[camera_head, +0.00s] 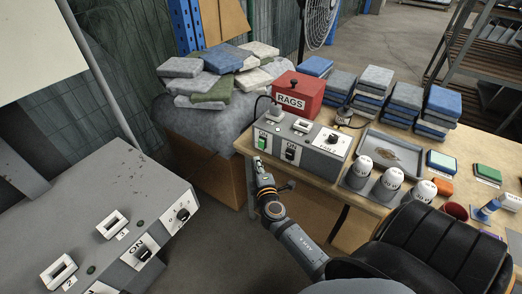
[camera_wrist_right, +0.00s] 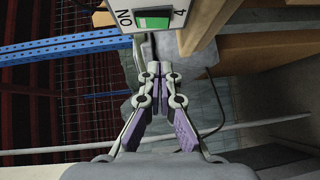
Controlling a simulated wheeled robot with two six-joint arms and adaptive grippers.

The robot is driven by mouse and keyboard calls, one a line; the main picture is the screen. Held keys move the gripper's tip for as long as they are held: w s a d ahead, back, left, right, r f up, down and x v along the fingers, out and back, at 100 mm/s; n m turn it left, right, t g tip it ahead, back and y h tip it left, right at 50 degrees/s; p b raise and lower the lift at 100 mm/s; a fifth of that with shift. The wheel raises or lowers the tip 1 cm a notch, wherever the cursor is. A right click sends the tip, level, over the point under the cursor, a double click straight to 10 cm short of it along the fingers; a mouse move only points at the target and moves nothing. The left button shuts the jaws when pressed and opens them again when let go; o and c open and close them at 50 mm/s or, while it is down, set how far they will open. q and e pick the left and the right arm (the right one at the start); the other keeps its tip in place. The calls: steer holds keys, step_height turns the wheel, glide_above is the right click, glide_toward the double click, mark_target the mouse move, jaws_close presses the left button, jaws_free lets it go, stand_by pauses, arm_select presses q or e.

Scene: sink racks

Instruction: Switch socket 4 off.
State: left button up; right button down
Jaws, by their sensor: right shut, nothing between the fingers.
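A grey socket box (camera_head: 305,145) stands at the near left corner of the wooden table. Its front carries a green-lit rocker switch (camera_head: 262,140), a black rocker switch beside it and a knob. In the right wrist view the green switch (camera_wrist_right: 153,20) sits at the top edge, between the labels "ON" and "4". My right gripper (camera_head: 260,168) is below the green switch, in front of the box. In the wrist view its fingers (camera_wrist_right: 157,68) are closed together, empty, and appear just short of the switch plate. My left gripper is not in view.
A second grey box (camera_head: 85,225) with sockets and switches is at the left. The red rags box (camera_head: 298,95) stands behind the socket box. Lidded containers (camera_head: 358,172) and a tray (camera_head: 397,150) are to its right. A cloth-covered crate (camera_head: 205,165) stands left of the table.

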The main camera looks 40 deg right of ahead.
mark_target(259, 145)
steer(key=w+d, duration=0.3)
steer(key=w+d+f, duration=0.1)
steer(key=w+d, duration=0.1)
stand_by(0.3)
